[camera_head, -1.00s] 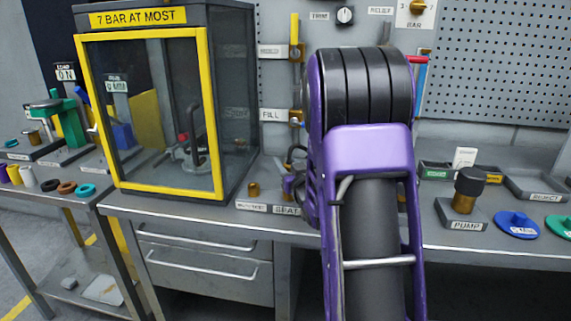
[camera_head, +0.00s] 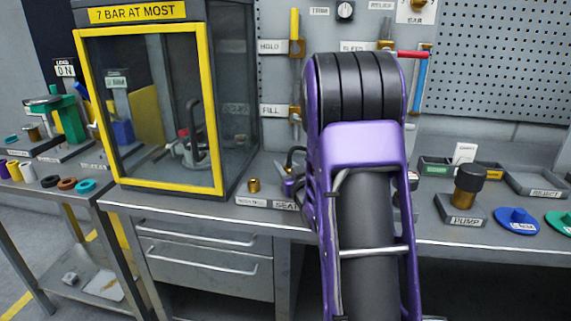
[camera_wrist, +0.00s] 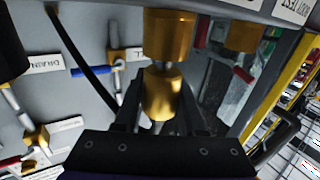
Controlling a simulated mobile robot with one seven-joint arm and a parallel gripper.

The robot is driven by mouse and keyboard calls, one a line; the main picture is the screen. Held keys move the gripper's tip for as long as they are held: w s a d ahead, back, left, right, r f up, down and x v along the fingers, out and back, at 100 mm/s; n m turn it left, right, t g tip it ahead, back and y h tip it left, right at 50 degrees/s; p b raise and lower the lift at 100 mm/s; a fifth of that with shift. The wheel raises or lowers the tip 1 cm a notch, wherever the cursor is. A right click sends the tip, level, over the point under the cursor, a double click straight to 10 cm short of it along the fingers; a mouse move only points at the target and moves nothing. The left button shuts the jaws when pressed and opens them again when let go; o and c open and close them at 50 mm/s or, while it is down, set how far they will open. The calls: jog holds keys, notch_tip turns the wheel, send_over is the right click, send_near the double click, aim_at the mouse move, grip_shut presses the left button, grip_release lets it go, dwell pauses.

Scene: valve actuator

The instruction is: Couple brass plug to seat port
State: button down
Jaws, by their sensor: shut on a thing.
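In the wrist view, my gripper (camera_wrist: 162,128) is shut on a rounded brass plug (camera_wrist: 164,95), held between its two dark fingers. A wider brass cylinder (camera_wrist: 168,36), which looks like the seat port, is in line with the plug at the top of the picture. I cannot tell whether the two touch. The wrist picture looks upside down, with the bench at its top. In the head view, my arm hides the gripper and plug. The SEAT label (camera_head: 287,205) shows on the bench edge beside my arm.
Another brass piece (camera_head: 253,186) stands left of my arm; it also seems to show in the wrist view (camera_wrist: 241,36). The yellow-framed cabinet (camera_head: 218,110) is further left. Wall valves stand behind. The pump block (camera_head: 463,216) and a blue disc (camera_head: 516,222) are on the right.

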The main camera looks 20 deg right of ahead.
jog(key=shift+f, duration=0.25)
jog(key=shift+f, duration=0.3)
jog(key=shift+c, duration=2.1)
grip_release()
jog(key=shift+f, duration=0.1)
